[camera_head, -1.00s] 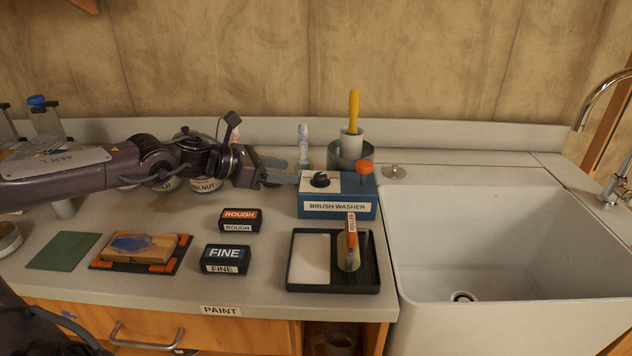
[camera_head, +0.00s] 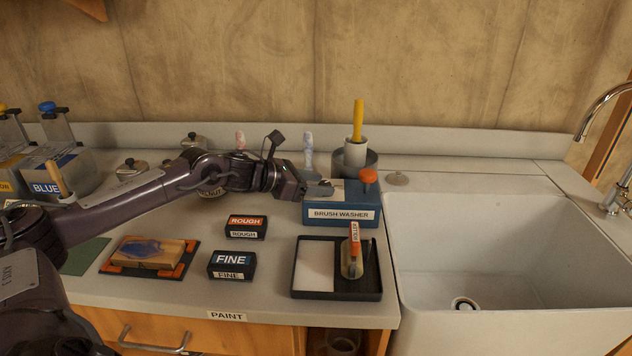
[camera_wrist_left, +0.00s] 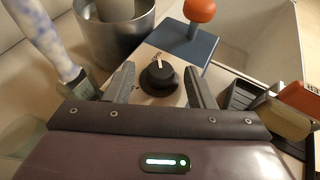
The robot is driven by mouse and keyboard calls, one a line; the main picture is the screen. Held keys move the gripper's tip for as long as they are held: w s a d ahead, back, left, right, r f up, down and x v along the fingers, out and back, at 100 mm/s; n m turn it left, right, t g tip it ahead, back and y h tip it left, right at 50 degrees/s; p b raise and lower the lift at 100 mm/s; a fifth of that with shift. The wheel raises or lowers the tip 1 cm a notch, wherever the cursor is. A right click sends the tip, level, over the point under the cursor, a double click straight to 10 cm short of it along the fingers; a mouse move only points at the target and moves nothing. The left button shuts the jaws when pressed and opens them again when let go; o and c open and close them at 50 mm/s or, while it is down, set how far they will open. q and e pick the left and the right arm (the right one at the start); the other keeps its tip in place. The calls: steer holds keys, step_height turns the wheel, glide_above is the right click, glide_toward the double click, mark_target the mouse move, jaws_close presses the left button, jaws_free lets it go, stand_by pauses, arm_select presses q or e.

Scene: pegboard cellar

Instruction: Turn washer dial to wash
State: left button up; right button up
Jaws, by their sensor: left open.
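The brush washer (camera_head: 340,213) is a blue box with a white top panel, left of the sink. My left gripper (camera_head: 320,188) is over the panel and hides the dial in the head view. In the left wrist view its open fingers (camera_wrist_left: 160,82) stand on either side of the dial; I cannot tell whether they touch it. My right gripper is out of view.
An orange knob (camera_head: 368,175) stands on the washer's right side. A metal pot (camera_head: 354,160) with a yellow-handled tool is behind. A black tray (camera_head: 335,295) with a brush lies in front. Sanding blocks (camera_head: 232,264) sit front left; the sink (camera_head: 480,250) is right.

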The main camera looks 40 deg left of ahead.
arm_select(q)
steer(key=c, duration=1)
steer(key=shift+o, duration=0.2)
